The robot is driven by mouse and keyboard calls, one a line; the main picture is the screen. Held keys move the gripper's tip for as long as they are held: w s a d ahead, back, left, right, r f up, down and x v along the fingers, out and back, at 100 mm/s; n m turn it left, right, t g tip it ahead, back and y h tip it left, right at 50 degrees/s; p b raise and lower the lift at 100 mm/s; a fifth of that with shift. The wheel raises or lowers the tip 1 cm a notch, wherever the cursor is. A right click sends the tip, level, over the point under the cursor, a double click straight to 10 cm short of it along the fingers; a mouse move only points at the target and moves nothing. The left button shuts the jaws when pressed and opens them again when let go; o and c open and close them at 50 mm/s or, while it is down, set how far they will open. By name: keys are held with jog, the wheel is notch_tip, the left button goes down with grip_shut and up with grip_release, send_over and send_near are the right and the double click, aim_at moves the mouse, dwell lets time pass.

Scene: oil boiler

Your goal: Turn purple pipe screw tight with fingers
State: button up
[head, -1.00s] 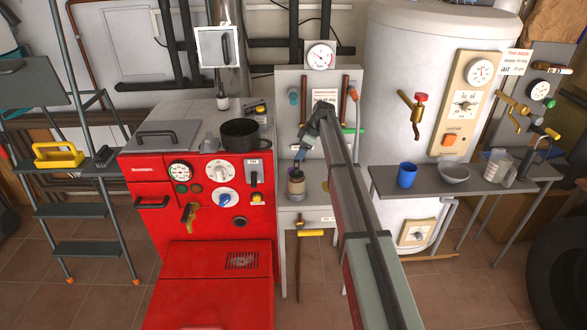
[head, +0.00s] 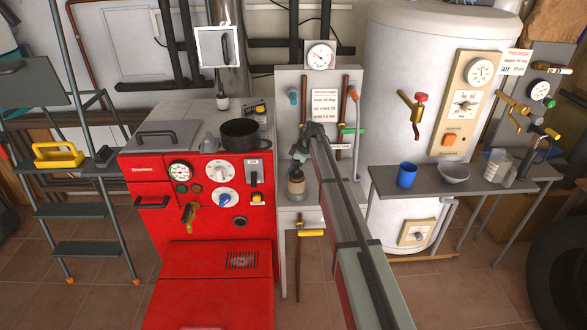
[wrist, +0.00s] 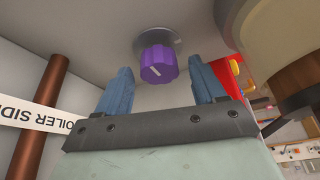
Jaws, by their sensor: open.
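The purple pipe screw (wrist: 157,66) is a ribbed knob with a white mark, mounted on a round grey metal base on a pale grey surface. In the wrist view it sits beyond and between the two blue fingertips of my gripper (wrist: 160,78). My gripper is open and empty, with a finger to each side of the screw. A gap to each finger shows in the picture, but the depth left to the screw is hard to judge. In the head view I cannot make out the screw, and my arm hides most of the gripper.
A brown pipe (wrist: 40,115) and a white label strip (wrist: 40,117) are at the left of the wrist view. A jar (head: 296,184) stands on the ledge by the red boiler (head: 165,215). A blue cup (head: 407,174) is on the right shelf.

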jog(key=c, duration=1.1)
jog(key=shift+o, duration=0.2)
jog(key=shift+m, duration=0.3)
jog(key=m+t+h, duration=0.1)
jog(key=m, duration=0.3)
jog(key=shift+s+a, duration=0.1)
jog(key=shift+s, duration=0.05)
jog(key=shift+m+t+h, duration=0.6)
jog(key=shift+m+t, duration=0.2)
jog(key=shift+m, duration=1.6)
jog(key=o, duration=1.1)
jog(key=shift+c, duration=0.2)
jog(key=shift+r, duration=0.1)
